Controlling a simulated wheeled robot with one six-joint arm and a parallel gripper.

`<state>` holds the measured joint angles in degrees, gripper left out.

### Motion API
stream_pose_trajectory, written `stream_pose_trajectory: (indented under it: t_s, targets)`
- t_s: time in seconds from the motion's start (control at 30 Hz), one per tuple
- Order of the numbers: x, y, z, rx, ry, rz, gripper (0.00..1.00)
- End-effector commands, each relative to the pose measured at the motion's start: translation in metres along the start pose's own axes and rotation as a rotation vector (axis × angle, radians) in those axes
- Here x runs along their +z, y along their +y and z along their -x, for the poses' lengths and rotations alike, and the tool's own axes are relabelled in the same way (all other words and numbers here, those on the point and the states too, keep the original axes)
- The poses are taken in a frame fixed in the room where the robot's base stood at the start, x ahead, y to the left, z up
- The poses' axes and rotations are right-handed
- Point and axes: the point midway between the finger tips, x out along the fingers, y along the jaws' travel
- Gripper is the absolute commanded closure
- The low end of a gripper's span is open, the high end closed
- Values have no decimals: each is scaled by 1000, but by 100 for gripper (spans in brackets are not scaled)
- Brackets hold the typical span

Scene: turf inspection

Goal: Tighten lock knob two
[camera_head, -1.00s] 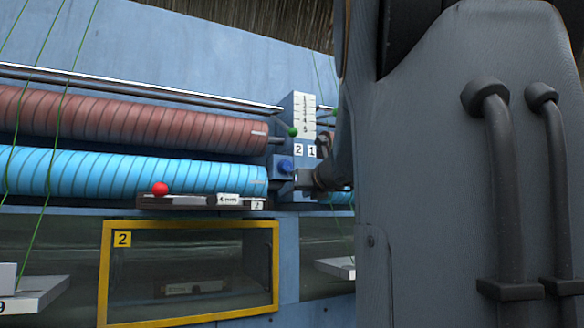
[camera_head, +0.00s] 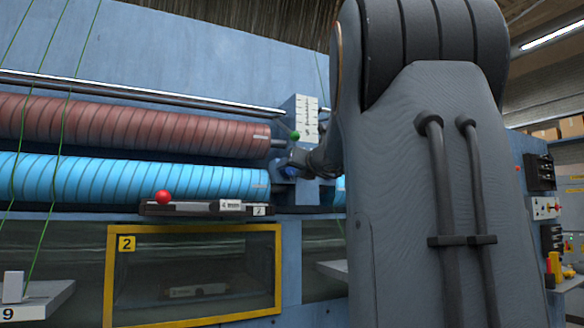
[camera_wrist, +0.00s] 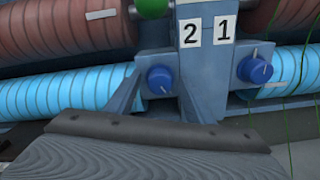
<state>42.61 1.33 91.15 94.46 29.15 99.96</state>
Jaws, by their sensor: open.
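Lock knob two (camera_wrist: 158,79) is a round blue knob with a pale mark, left of the "2" label (camera_wrist: 190,33) on the blue machine post. It also shows as a small blue patch in the head view (camera_head: 290,172), partly covered by my gripper (camera_head: 303,160). In the wrist view my gripper (camera_wrist: 159,84) is open, with one finger on each side of knob two. The frames do not show whether the fingers touch it. A second blue knob (camera_wrist: 254,68) sits to the right, under the "1" label (camera_wrist: 224,30).
A red-brown roller (camera_head: 130,125) and a light-blue roller (camera_head: 130,178) run left of the post. A green ball (camera_wrist: 152,7) is above knob two. A ledge with a red ball (camera_head: 163,197) and a yellow-framed window (camera_head: 278,270) lie below. Green cords hang at left.

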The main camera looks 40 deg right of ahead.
Motion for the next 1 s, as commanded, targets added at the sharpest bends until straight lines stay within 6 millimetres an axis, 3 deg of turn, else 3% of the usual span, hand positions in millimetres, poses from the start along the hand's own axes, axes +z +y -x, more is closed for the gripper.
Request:
stream_pose_trajectory:
  t_s: [0.17,0.4,0.73,1.0]
  targets:
    - [0,0,0,-1,0,0,52]
    - [0,0,0,-1,0,1,92]
    - [-1,-1,0,-1,0,45,93]
    - [-2,-1,0,0,-2,211,93]
